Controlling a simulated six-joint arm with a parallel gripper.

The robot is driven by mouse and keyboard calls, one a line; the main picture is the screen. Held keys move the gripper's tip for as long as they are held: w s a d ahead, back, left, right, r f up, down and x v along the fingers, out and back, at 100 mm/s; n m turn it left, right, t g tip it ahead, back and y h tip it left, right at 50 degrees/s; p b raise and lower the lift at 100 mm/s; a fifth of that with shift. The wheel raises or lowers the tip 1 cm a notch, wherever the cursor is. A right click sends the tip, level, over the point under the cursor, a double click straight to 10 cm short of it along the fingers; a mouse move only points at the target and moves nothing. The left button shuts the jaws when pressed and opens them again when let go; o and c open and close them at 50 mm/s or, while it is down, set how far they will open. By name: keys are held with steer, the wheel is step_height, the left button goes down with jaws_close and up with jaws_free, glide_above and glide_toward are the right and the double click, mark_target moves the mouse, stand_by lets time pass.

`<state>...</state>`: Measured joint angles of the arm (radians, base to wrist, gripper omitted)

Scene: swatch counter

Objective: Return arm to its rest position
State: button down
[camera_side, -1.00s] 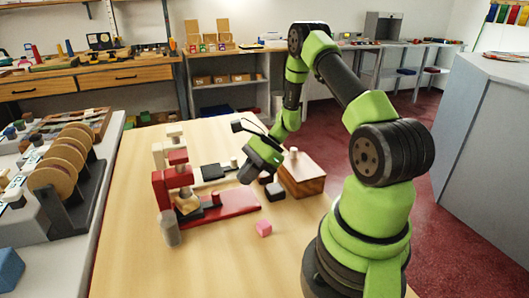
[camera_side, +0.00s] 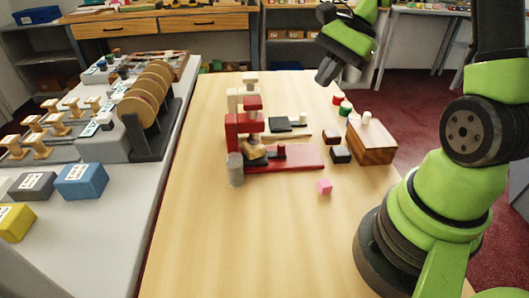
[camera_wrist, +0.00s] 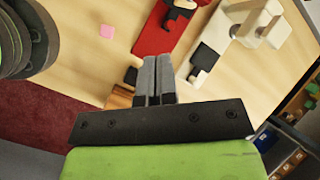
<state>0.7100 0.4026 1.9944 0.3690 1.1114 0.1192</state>
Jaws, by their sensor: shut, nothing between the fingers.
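My gripper (camera_side: 326,76) is raised in the air above the far right part of the wooden table (camera_side: 200,240) in the side view. Its fingers are shut together with nothing between them. In the wrist view the closed grey fingers (camera_wrist: 154,72) point out over the table top. The gripper touches nothing that I can see. My green and black arm rises at the right of the side view, and its upper links run out of the frame.
A red press (camera_side: 300,158), a white press (camera_side: 236,100), a pink cube (camera_side: 324,187), dark blocks (camera_side: 341,154) and a wooden box (camera_side: 372,143) stand on the table. A counter with a disc rack (camera_side: 155,130) is at left. The near table is clear.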

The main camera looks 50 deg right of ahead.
steer(key=s+a+r+n+t+h, duration=0.3)
steer(key=s+a+r+n+t, duration=0.1)
steer(key=s+a+r+n, duration=0.7)
steer(key=a+n, duration=0.2)
steer(key=n, duration=0.1)
steer(key=shift+s+a, duration=0.2)
steer(key=shift+a, duration=0.15)
